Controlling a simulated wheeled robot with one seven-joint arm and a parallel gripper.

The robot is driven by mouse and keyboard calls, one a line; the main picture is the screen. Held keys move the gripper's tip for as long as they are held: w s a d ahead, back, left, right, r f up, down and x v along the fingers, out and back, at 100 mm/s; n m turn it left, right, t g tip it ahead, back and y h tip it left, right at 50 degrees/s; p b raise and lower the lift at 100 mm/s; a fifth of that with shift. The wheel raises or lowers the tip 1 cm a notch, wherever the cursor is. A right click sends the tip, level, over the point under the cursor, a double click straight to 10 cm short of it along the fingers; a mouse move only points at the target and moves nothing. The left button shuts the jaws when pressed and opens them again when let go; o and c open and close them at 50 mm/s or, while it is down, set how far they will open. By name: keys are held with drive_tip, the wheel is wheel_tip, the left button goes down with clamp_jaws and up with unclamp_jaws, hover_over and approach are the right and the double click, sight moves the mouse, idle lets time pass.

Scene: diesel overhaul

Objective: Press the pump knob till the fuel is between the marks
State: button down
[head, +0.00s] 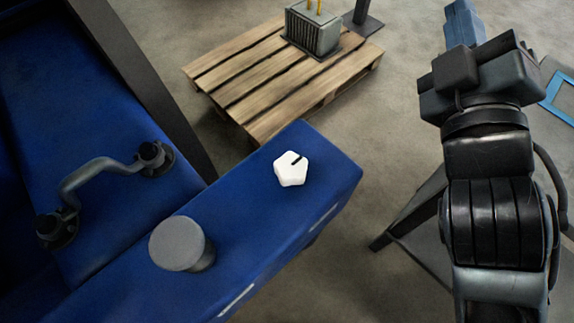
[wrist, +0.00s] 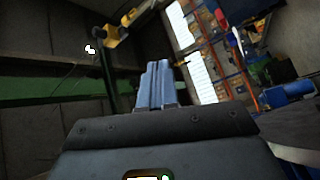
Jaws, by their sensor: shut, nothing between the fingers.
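A grey round-topped knob (head: 180,245) stands on the blue casing (head: 255,225) at the lower middle of the head view. A white five-sided knob with a black line (head: 290,170) sits farther back on the same casing. I cannot tell for certain which one is the pump knob. No fuel level or marks can be made out. My gripper (head: 460,20) is at the upper right of the head view, well apart from both knobs. Its fingers are together and empty in the wrist view (wrist: 155,85), pointing away from the casing.
A bent grey pipe (head: 95,180) is fixed to the blue surface at left. A wooden pallet (head: 270,80) carries a grey finned block (head: 313,30) on the floor behind. Shelving (wrist: 225,55) shows in the wrist view.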

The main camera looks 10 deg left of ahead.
drive_tip(key=w+a+r+m+g+h+p, duration=0.1)
drive_tip(key=a+r+m+g+h+p, duration=0.15)
drive_tip(key=a+r, duration=0.4)
drive_tip(key=a+r+m+g+h+p, duration=0.2)
drive_tip(key=a+r+m+g+h, duration=0.15)
drive_tip(key=r, duration=0.65)
drive_tip(key=s+a+f+n+g+y+p, duration=0.1)
drive_tip(key=s+a+f+g+y, duration=0.1)
drive_tip(key=s+a+g, duration=0.5)
drive_tip(key=s+a+f+n+g+y+p, duration=0.2)
drive_tip(key=s+a+g, duration=0.5)
drive_tip(key=s, duration=1.1)
wheel_tip(320, 180, down, 2)
drive_tip(key=shift+s+a+f+n+y, duration=0.25)
drive_tip(key=shift+a+y, duration=0.45)
drive_tip(key=shift+a, duration=0.5)
drive_tip(key=b, duration=0.4)
hover_over(172, 243)
wheel_tip(172, 243, down, 12)
drive_tip(key=shift+f+b, duration=1)
drive_tip(key=shift+b, duration=0.2)
